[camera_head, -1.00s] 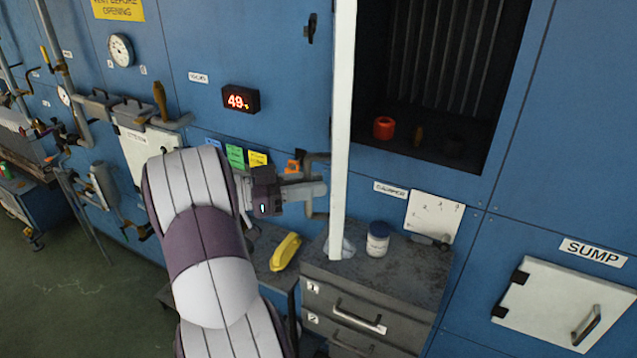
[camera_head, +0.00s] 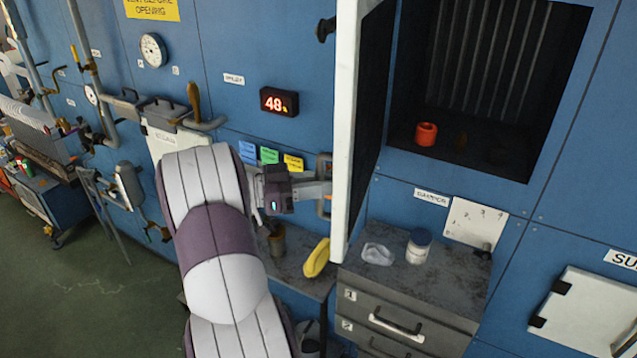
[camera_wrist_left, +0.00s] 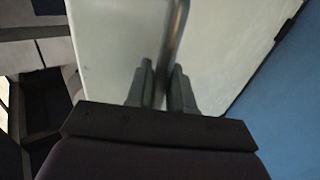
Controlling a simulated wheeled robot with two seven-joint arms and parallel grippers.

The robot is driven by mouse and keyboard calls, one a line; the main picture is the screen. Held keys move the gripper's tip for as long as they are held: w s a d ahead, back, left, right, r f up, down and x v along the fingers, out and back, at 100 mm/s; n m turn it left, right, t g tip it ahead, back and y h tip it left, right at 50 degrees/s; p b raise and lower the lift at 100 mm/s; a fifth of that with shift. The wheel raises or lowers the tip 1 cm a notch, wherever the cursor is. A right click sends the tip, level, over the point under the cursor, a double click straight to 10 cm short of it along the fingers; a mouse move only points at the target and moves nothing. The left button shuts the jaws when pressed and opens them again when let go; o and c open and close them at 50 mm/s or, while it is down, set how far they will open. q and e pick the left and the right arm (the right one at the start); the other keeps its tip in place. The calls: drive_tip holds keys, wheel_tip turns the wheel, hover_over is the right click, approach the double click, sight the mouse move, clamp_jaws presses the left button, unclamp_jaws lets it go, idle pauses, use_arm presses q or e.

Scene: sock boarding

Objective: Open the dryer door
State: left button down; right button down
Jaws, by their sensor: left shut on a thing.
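The dryer door (camera_head: 346,140) stands swung out from the blue wall, seen nearly edge-on, with a white edge and a dark inner face to its right. The dark dryer opening (camera_head: 395,110) is uncovered beside it. My left gripper (camera_head: 322,189) is at the door's outer side. In the left wrist view its fingers (camera_wrist_left: 163,85) are shut on the metal door handle (camera_wrist_left: 178,35), in front of the pale door face (camera_wrist_left: 110,45). My right gripper is not in view.
A red ring-shaped object (camera_head: 426,134) sits inside the opening. Below are a drawer cabinet (camera_head: 450,285) with a white jar (camera_head: 419,246) on top, and a yellow object (camera_head: 316,258) to its left. A red display (camera_head: 279,102) is on the wall.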

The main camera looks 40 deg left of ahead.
use_arm(q)
drive_tip(key=c, duration=1.1)
unclamp_jaws()
drive_tip(key=b+v, duration=0.5)
drive_tip(key=v, duration=0.7)
drive_tip(key=shift+s+a+b, duration=0.15)
drive_tip(key=shift+s+b, duration=0.05)
drive_tip(key=shift+b, duration=0.2)
